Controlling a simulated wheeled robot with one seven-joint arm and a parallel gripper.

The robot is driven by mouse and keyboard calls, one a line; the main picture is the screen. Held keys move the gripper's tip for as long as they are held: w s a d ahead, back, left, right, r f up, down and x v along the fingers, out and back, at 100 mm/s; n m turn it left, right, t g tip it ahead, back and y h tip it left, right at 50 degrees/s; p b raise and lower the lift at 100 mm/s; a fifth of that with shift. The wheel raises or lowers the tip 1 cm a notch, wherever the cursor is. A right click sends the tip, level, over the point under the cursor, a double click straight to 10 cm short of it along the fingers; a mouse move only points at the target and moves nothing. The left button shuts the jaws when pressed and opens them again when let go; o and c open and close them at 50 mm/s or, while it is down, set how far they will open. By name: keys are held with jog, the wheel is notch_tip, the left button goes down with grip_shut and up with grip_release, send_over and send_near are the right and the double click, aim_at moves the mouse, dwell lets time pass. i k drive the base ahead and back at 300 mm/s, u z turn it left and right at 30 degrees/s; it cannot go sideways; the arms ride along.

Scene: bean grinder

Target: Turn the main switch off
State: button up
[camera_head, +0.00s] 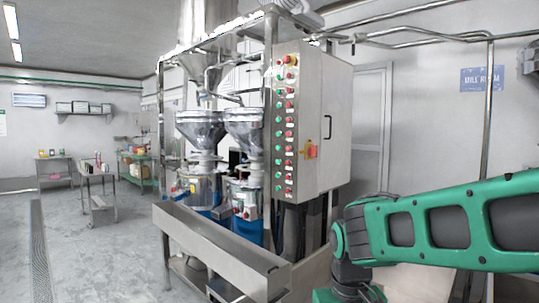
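The main switch (311,151), a red knob on a yellow plate, sits on the right-hand door face of the pale control cabinet (325,95). Its knob position is too small to read. My green arm reaches in from the right edge, lower than the switch and apart from it. My gripper is not in view; the visible part of the arm ends at a dark joint near the bottom edge.
Red and green push buttons (279,132) run down the cabinet's narrow left face. A black door handle (327,127) is close to the switch. The grinder's steel frame and hoppers (243,130) stand left of it. A long steel trough (215,250) juts forward. Open floor lies at left.

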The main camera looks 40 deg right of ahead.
aim_at(312, 152)
jog(key=u, duration=1.25)
jog(key=i, duration=0.5)
jog(key=z, duration=2.15)
